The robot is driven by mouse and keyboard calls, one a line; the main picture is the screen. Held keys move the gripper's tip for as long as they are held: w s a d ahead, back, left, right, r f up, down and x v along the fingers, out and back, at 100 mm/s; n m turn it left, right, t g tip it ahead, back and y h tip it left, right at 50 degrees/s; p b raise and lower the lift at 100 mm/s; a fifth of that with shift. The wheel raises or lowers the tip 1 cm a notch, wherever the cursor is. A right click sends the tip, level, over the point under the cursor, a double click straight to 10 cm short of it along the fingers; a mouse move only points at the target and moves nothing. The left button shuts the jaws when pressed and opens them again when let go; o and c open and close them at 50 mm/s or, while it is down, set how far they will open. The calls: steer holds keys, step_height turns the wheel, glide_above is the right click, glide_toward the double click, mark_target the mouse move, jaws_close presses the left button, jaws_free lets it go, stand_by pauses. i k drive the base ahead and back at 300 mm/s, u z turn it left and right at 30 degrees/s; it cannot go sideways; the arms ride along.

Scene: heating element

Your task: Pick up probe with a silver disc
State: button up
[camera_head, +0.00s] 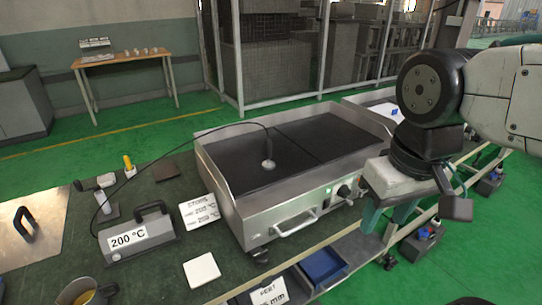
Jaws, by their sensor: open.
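The probe with a silver disc (268,164) rests on the dark plate of the steel griddle (243,205), near the seam between its two halves. A thin black cable arcs from it to the left, toward a grey meter reading 200 °C (137,234). My gripper (388,222) hangs at the right, beyond the griddle's front right corner and well apart from the probe. It points down with its teal fingers open, and I see nothing between them.
White label cards (199,211), a white square tile (202,271) and a mug (85,292) lie left of the griddle. The griddle has raised side and back walls. The space above its plate is clear apart from the cable.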

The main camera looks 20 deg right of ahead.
mark_target(269, 164)
steer(key=u, duration=0.05)
steer(key=k, duration=0.5)
steer(key=z, duration=1.4)
steer(key=i, duration=1.2)
steer(key=u, duration=1.85)
